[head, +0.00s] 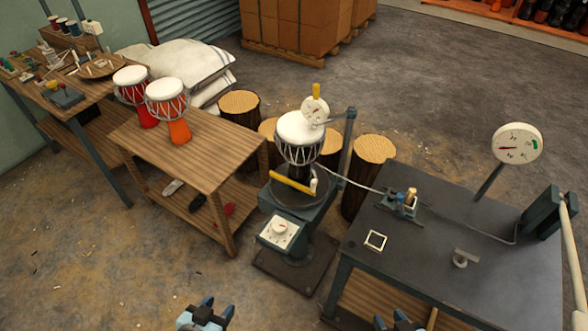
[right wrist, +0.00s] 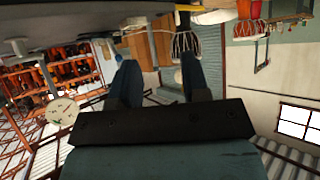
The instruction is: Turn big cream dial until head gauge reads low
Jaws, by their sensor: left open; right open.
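The big cream dial (head: 279,231) sits on the sloped front of the blue-grey drum stand (head: 300,222). A white-headed goblet drum (head: 299,138) stands upright on it. A small round gauge (head: 314,111) with a yellow top is at the drum's head; its reading is too small to tell.
A dark metal table (head: 465,225) stands at right, with a small square frame (head: 375,240) and a blue fixture (head: 402,203). Log sections stand behind the drum. Floor before the dial looks clear.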

